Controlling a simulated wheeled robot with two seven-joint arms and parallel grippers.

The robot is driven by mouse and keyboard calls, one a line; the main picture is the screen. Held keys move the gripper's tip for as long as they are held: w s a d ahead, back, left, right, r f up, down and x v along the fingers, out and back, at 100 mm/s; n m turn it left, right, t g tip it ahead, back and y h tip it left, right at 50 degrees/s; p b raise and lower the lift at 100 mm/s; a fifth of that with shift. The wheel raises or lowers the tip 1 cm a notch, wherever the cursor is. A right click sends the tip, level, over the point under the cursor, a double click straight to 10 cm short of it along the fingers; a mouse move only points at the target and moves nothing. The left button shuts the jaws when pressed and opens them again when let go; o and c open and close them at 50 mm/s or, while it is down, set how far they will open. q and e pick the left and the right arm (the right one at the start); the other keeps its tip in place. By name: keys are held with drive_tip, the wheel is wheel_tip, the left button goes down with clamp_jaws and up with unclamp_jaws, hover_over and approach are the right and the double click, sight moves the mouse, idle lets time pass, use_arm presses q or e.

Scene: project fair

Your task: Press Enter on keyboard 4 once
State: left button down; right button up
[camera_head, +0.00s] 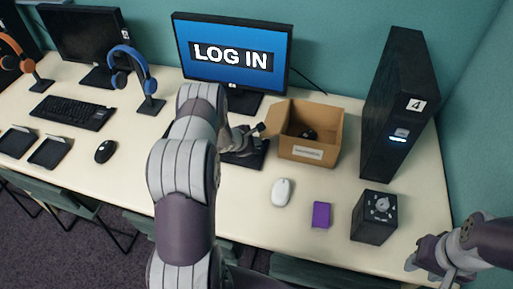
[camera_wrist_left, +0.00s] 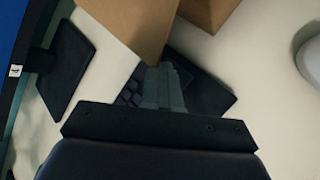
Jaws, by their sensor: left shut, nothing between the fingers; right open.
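The keyboard (camera_head: 247,158) is dark and lies under the monitor (camera_head: 231,56), which shows LOG IN and has a small label on its lower bezel. My left arm hides most of the keyboard in the head view. My left gripper (camera_head: 257,130) is shut and empty, over the keyboard beside the cardboard box. In the left wrist view, the shut fingers (camera_wrist_left: 162,70) point at the keyboard (camera_wrist_left: 205,93), with some keys showing left of them. I cannot tell whether they touch a key, and Enter cannot be made out. My right gripper (camera_head: 428,262) is open at the lower right.
An open cardboard box (camera_head: 310,150) stands right against the keyboard area. A white mouse (camera_head: 283,192), a purple block (camera_head: 321,214), a black cube (camera_head: 374,217) and a tower labelled 4 (camera_head: 398,105) stand to the right. Another keyboard (camera_head: 73,112) and a black mouse (camera_head: 105,151) lie left.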

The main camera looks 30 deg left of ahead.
idle(0.8)
use_arm(q)
drive_tip(key=shift+f+b, duration=0.45)
drive_tip(key=shift+b, duration=0.3)
drive_tip(key=shift+f+b, duration=0.35)
drive_tip(key=shift+b, duration=0.2)
idle(0.3)
drive_tip(key=shift+r, duration=0.1)
drive_tip(key=shift+r+p, duration=0.35)
drive_tip(key=shift+r, duration=0.35)
drive_tip(key=shift+r+p, duration=1.35)
drive_tip(key=shift+r, duration=1.2)
